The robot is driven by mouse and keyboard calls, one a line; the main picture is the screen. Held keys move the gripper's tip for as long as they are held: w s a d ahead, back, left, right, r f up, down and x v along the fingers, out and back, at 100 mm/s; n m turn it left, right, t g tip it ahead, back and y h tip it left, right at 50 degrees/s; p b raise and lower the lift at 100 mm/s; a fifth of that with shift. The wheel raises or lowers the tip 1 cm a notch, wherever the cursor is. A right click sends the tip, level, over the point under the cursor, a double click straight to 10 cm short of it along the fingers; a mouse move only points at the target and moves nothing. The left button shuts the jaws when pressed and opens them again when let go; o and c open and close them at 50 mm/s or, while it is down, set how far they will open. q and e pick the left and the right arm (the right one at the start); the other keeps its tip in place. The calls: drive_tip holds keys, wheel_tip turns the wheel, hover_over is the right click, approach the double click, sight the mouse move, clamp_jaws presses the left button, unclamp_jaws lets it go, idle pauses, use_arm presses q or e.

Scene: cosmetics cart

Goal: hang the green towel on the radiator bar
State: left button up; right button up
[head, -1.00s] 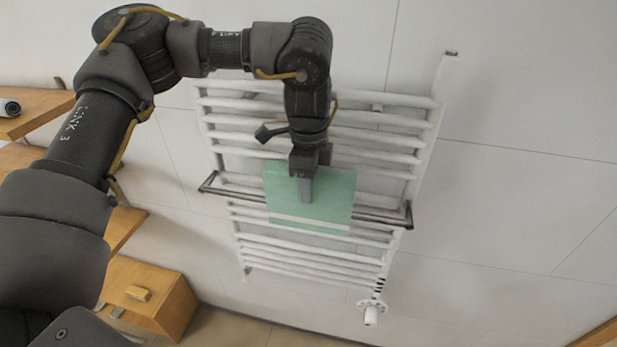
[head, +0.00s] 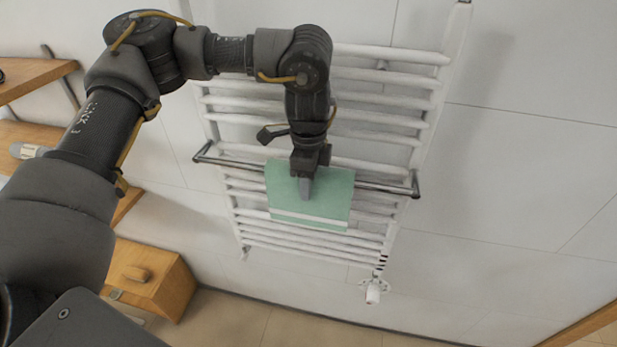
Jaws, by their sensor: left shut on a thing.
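The green towel (head: 330,197), with a pale stripe near its lower edge, hangs from my left gripper (head: 306,184) in the middle of the head view. The gripper is shut on the towel's upper part. The white radiator (head: 390,121) is on the wall behind. Its dark metal bar (head: 375,186) runs across in front of the white rungs. The towel covers the middle of the bar from this view. I cannot tell whether the towel touches the bar or is in front of it. My right gripper is not in view.
Wooden shelves (head: 38,80) stand at the left, with a small white item (head: 30,151) on one. A wooden cabinet (head: 150,285) stands at the lower left. A valve (head: 373,291) sticks out below the radiator. The wall to the right is bare.

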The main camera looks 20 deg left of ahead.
use_arm(q)
drive_tip(key=shift+f, duration=0.1)
drive_tip(key=o, duration=1.1)
drive_tip(key=shift+o, duration=0.2)
wheel_tip(320, 180, up, 11)
drive_tip(key=shift+f+b, duration=0.1)
drive_tip(key=shift+b, duration=0.75)
